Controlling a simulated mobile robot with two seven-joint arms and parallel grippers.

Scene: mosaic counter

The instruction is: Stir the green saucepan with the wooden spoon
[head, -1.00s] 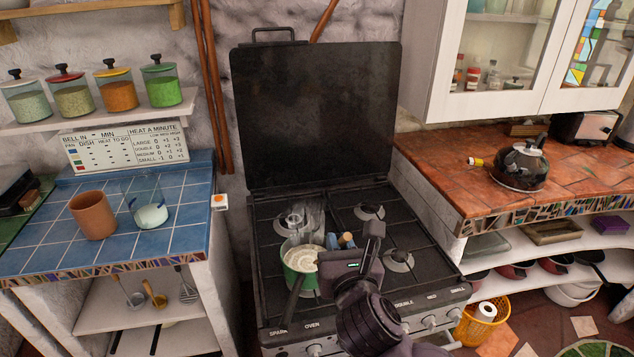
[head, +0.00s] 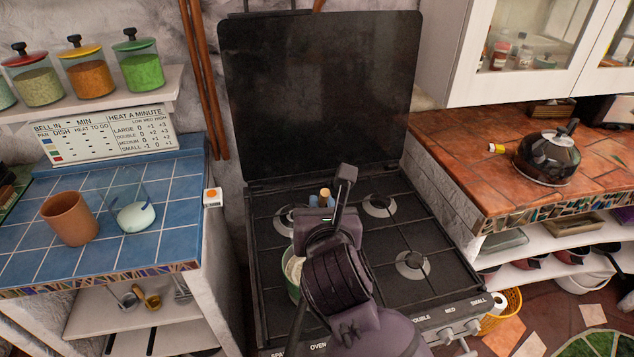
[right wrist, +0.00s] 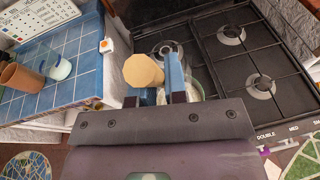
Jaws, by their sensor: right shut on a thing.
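The green saucepan (head: 293,283) stands on the front left of the stove, with pale contents. My right arm and wrist hide most of it in the head view; a sliver of its pale rim shows in the right wrist view (right wrist: 197,90). My right gripper (head: 326,201) is over the pan's area and shut on the wooden spoon (head: 325,193). The spoon's tan handle end (right wrist: 143,71) sticks up between the fingers in the right wrist view (right wrist: 154,96). The spoon's lower end is hidden, so I cannot tell whether it touches the contents. My left gripper is not in view.
The stove's raised black lid (head: 318,95) stands behind the burners. The right burners (head: 412,264) are bare. A blue tiled counter (head: 175,235) at left holds a brown cup (head: 69,219) and a glass (head: 133,208). A dark kettle (head: 547,157) stands on the right counter.

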